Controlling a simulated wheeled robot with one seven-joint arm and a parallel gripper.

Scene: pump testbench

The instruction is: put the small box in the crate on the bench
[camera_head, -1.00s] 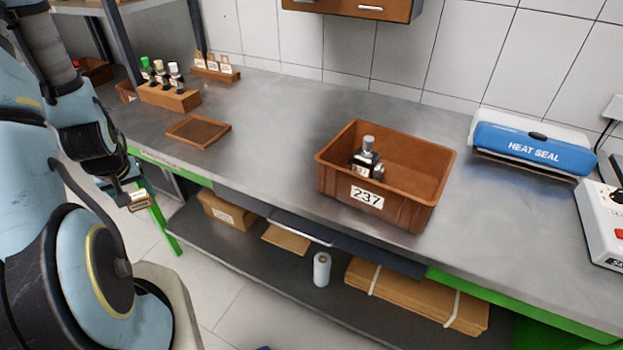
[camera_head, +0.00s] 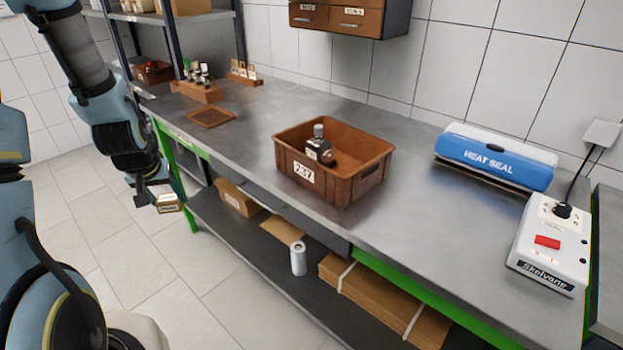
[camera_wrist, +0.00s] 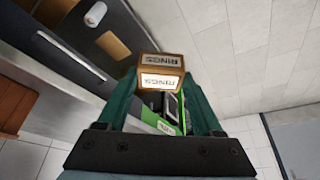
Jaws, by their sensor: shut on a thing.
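The small box (camera_head: 168,202) is brown cardboard with a white label; in the wrist view the small box (camera_wrist: 160,68) shows a label reading RINGS, between the fingertips. My gripper (camera_head: 152,197) is shut on it and holds it in the air in front of the bench's left part, below the top's level. The brown crate (camera_head: 352,190), labelled 237, stands upright on the bench (camera_head: 408,215), to the right of my gripper.
A blue heat sealer (camera_head: 495,158) and a white control box (camera_head: 550,245) stand right of the crate. A shallow brown tray (camera_head: 211,117) and a rack of bottles (camera_head: 197,92) are at the left. The lower shelf holds cartons and a white roll (camera_head: 298,258).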

